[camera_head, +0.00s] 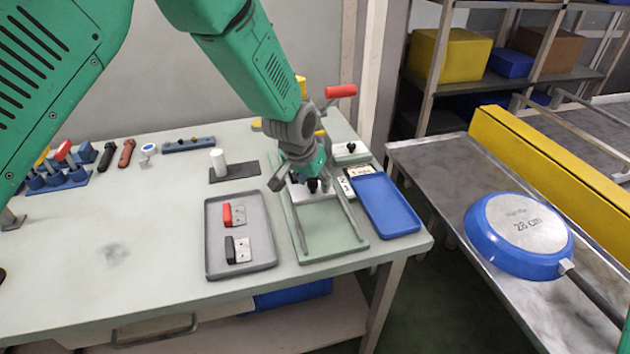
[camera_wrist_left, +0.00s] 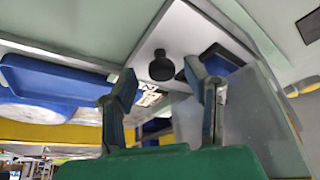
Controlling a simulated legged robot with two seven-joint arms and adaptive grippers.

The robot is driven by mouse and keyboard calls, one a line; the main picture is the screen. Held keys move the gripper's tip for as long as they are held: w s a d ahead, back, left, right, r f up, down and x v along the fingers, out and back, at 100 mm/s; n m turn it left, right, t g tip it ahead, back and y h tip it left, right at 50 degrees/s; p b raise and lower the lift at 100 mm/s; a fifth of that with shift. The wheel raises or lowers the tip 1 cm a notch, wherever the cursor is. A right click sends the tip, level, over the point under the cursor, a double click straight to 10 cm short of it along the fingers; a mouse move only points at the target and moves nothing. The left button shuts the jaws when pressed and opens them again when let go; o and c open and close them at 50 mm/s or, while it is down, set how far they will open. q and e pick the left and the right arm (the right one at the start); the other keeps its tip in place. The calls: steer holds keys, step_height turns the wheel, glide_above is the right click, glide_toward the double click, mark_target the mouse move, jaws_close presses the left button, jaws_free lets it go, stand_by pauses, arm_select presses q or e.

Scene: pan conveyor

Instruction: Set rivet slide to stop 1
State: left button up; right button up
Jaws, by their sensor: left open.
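The rivet fixture has a pale green base (camera_head: 335,245) with two metal rails and a red-handled lever (camera_head: 341,91) at its back. A light plate with a dark knob (camera_head: 312,186) sits between the rails, partly hidden by my left gripper (camera_head: 303,178). In the left wrist view, the black round knob (camera_wrist_left: 162,66) stands on a white plate (camera_wrist_left: 190,38). My left gripper (camera_wrist_left: 163,84) is open, its two fingers apart, with the knob beyond and between the fingertips. Contact with the knob cannot be told. Stop marks are not readable. My right gripper is out of view.
A grey tray (camera_head: 213,262) with red and black handled parts lies left of the fixture. A blue tray (camera_head: 396,226) and a small block with a black knob (camera_head: 351,148) are to its right. A blue pan (camera_head: 490,250) lies upside down on the conveyor. The table's left middle is clear.

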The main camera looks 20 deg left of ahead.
arm_select(q)
steer(key=shift+a+r, duration=0.15)
steer(key=shift+r, duration=0.25)
steer(key=v, duration=1.1)
steer(key=shift+d, duration=0.2)
steer(key=shift+a, duration=0.1)
steer(key=shift+s, duration=0.15)
